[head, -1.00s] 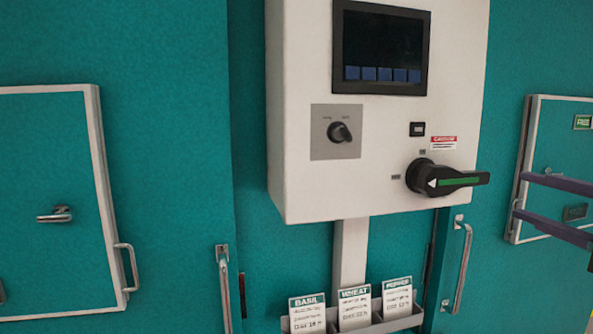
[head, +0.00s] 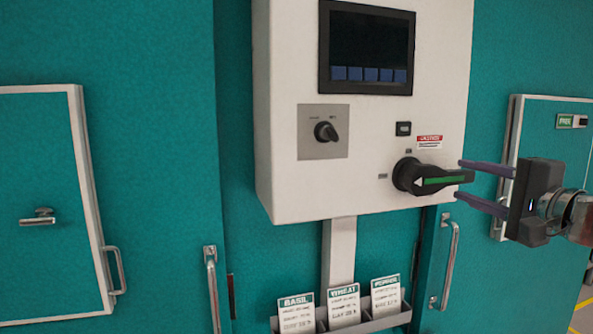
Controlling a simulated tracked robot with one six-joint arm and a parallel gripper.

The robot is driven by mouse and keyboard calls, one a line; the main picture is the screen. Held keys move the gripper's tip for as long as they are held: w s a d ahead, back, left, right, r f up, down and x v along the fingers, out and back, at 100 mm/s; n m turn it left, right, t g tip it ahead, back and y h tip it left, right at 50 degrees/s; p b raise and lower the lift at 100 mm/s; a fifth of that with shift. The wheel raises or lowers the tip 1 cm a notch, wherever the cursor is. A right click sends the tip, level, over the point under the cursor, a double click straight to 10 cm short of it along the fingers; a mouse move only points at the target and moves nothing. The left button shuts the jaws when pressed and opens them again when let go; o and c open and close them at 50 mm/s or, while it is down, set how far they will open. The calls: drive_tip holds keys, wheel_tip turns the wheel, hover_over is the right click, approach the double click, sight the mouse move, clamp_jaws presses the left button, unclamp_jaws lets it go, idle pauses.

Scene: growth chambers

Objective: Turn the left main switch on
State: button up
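The main switch (head: 430,178) is a black rotary handle with a green stripe and a white arrow. It sits low on the right of a white control box (head: 290,185), and its handle lies about level, pointing right. Small labels, too small to read, sit above and left of it. My gripper (head: 472,183) is at the right of the handle, its two purple fingers apart. One finger is above the handle's right end and one below. I cannot tell whether they touch it.
A small rotary knob (head: 326,131) and a dark screen (head: 366,47) are on the same box. A rack (head: 385,322) with basil, wheat and another card stands below. Teal doors with metal handles (head: 451,262) are on both sides.

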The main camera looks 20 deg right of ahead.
sight(461, 179)
drive_tip(key=shift+w+a, duration=0.1)
drive_tip(key=shift+w, duration=1.8)
drive_tip(key=shift+c, duration=0.5)
clamp_jaws()
drive_tip(key=shift+a, duration=0.1)
